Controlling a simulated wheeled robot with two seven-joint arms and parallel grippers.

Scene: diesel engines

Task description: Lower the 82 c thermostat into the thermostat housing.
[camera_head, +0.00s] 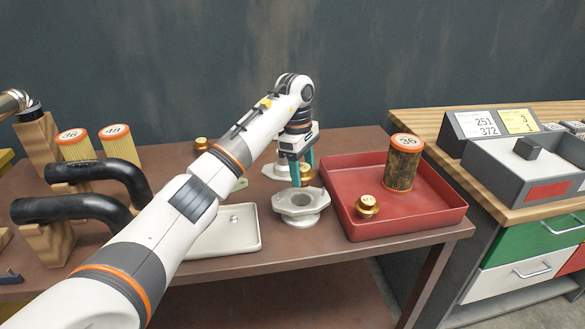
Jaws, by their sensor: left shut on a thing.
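My left gripper (303,172) points down with its teal fingers just above and behind the thermostat housing (301,217). It is shut on a brass thermostat (306,175), mostly hidden by the fingers; its marking cannot be read. The housing is a pale grey block with flanges and a round opening at its top, standing on the brown table left of the red tray. The near finger's tip overlaps the back rim of the housing in this view, so I cannot tell whether they touch. My right gripper is not in view.
The red tray (432,221) holds another brass thermostat (367,206) and a dark used filter (403,165). A third brass piece (201,144) stands at the back. A cream tray (232,240), black hoses (75,208) and yellow filters (119,146) lie left. My left arm crosses the table.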

